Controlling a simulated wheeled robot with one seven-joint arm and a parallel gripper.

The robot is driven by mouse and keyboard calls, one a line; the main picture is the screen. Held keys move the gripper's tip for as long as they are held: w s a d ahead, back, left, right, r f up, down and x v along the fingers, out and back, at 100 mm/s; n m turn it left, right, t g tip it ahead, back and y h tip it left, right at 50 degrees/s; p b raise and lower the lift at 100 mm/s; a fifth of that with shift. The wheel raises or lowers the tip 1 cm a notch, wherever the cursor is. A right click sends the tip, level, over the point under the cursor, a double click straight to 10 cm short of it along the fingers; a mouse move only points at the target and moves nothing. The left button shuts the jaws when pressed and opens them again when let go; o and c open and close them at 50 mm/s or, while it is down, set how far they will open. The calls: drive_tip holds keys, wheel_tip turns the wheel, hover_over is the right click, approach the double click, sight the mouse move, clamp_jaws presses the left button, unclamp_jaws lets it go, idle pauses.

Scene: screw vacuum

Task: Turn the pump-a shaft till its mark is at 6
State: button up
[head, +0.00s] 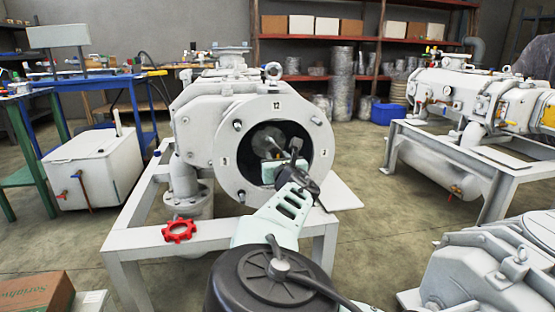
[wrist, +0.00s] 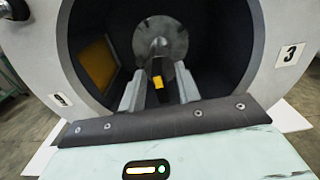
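Pump-a (head: 200,125) stands on a grey frame, its round flange (head: 229,181) facing me with an open bore. The flange bears a 12 at the top and a 3 at the right; my arm covers its bottom. The shaft (wrist: 157,48) stands in the bore before a grey disc. A yellow patch (wrist: 158,82), apparently the mark, shows low on the shaft's near end. My gripper (wrist: 159,70) reaches into the bore with its two grey fingers apart, one on each side below the shaft. I cannot tell whether they touch it.
A red handwheel (head: 179,230) sits on the frame at the lower left. Another pump (head: 450,92) stands at the right, and grey machinery (head: 490,270) at the lower right.

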clamp_jaws()
drive_tip(key=shift+m, duration=0.4)
